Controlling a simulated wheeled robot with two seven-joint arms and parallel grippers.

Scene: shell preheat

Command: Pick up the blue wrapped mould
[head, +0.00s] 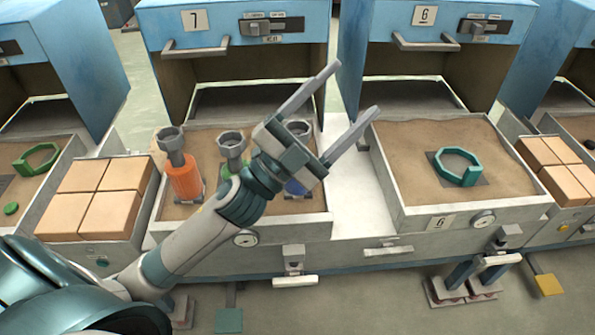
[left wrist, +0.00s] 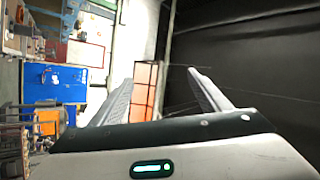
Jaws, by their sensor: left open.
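The blue wrapped mould (head: 296,188) stands in the sand tray of station 7, at its right side. My left forearm and gripper hide most of it; a bit of blue shows below the gripper, and a grey cup top (head: 300,130) shows just behind the gripper. My left gripper (head: 354,92) is open and empty in the head view, its fingers pointing up and right, away from the mould. In the left wrist view the open fingers (left wrist: 161,80) have nothing between them, and no mould shows there. My right gripper is not in view.
An orange wrapped mould (head: 185,182) and a green one (head: 231,150) stand in the same sand tray (head: 161,229). The station 6 tray (head: 408,219) holds a green ring (head: 458,168). Tan blocks (head: 95,195) sit at left. A pale clear strip (head: 350,195) separates the trays.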

